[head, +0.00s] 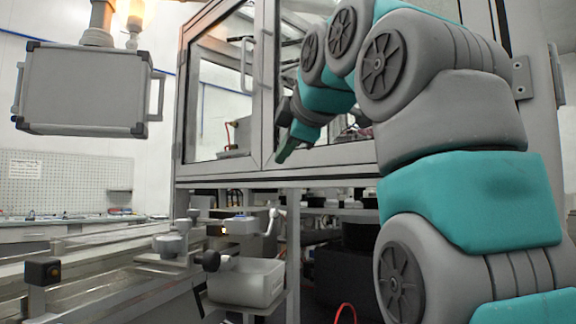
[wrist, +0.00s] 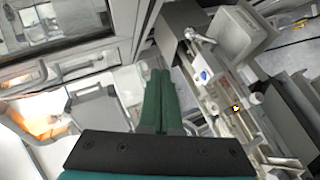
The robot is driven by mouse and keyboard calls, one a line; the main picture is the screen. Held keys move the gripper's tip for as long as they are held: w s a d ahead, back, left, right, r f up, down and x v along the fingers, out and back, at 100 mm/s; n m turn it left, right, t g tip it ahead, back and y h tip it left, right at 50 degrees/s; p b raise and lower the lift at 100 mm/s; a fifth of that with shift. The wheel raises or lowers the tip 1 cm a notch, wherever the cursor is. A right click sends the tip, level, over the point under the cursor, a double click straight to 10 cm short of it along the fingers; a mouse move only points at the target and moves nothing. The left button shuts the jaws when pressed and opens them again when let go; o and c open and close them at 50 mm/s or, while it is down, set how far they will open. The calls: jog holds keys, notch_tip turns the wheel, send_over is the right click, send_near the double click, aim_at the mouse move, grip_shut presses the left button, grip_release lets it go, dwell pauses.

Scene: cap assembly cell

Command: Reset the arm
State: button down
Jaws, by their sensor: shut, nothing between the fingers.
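My gripper (head: 287,150) hangs at the end of my bent arm in the head view, in front of the glazed cabinet, pointing down and to the left. In the wrist view the two green fingers of my gripper (wrist: 159,75) lie side by side, shut, with nothing between them. My arm folds over at the upper right of the head view, teal and grey. No object is in contact with the fingertips.
The cabinet (head: 268,165) with glass doors stands close behind my gripper. A conveyor rail (head: 100,270) runs at the lower left, beside a light grey bin (head: 246,282). A grey control box (head: 85,88) hangs at the upper left. Open air lies left of my gripper.

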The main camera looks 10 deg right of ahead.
jog(key=shift+s+r, duration=0.2)
jog(key=shift+s, duration=0.05)
dwell(0.4)
jog(key=s+d+f+m+g+h, duration=0.15)
jog(key=f+m+g, duration=0.3)
jog(key=f, duration=1.05)
jog(key=s+d+f+m+g, duration=0.25)
jog(key=f+m, duration=0.25)
jog(key=f, duration=1)
jog(key=s+d+f+m+g, duration=0.1)
jog(key=s+f+m+g, duration=0.3)
jog(key=s+f, duration=1)
jog(key=s+d+f+m+g+h, duration=0.1)
jog(key=s+f+m+g, duration=0.2)
jog(key=s+f, duration=1)
notch_tip(320, 180, down, 4)
jog(key=shift+s+d+r+m+g, duration=0.1)
jog(key=shift+s+d+m+g, duration=0.25)
jog(key=shift+g, duration=0.35)
jog(key=shift+a, duration=0.1)
